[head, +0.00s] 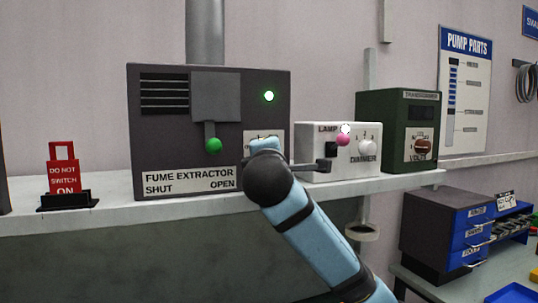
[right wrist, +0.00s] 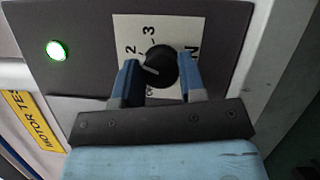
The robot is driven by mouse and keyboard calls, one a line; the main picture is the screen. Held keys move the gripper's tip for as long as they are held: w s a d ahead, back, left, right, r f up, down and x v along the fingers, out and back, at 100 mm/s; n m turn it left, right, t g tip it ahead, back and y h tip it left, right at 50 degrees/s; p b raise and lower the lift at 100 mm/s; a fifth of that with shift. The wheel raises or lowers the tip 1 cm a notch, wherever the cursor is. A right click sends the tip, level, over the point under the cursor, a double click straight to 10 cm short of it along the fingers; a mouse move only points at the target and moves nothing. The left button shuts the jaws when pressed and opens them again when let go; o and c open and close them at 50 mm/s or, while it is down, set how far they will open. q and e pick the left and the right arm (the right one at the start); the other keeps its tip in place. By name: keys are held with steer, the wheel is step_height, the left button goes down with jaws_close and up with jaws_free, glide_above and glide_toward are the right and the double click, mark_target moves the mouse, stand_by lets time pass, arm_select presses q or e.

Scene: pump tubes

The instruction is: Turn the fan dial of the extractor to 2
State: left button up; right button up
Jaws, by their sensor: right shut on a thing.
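The fume extractor (head: 160,130) is a dark grey box on the shelf, with a lit green lamp (head: 269,96). Its fan dial (right wrist: 160,62) is a round black knob on a white plate (right wrist: 125,28) marked with numbers, of which 2 and 3 are readable. A pale pointer line on the knob points to the picture's left, near the 2; its exact setting is hard to tell. My right gripper (right wrist: 160,68) has its two blue fingers on either side of the knob, shut on it. In the head view my right arm hides the dial. My left gripper is not in view.
A green-knobbed lever (head: 213,145) is on the extractor's front. Close on the right stand a white lamp dimmer box (head: 312,148) and a green transformer (head: 381,125). A red "do not switch on" sign (head: 66,174) stands at left. The shelf between sign and extractor is clear.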

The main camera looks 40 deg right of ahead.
stand_by(0.4)
steer(key=o, duration=0.9)
steer(key=b+v, duration=0.2)
steer(key=v, duration=1.2)
steer(key=shift+d, duration=0.1)
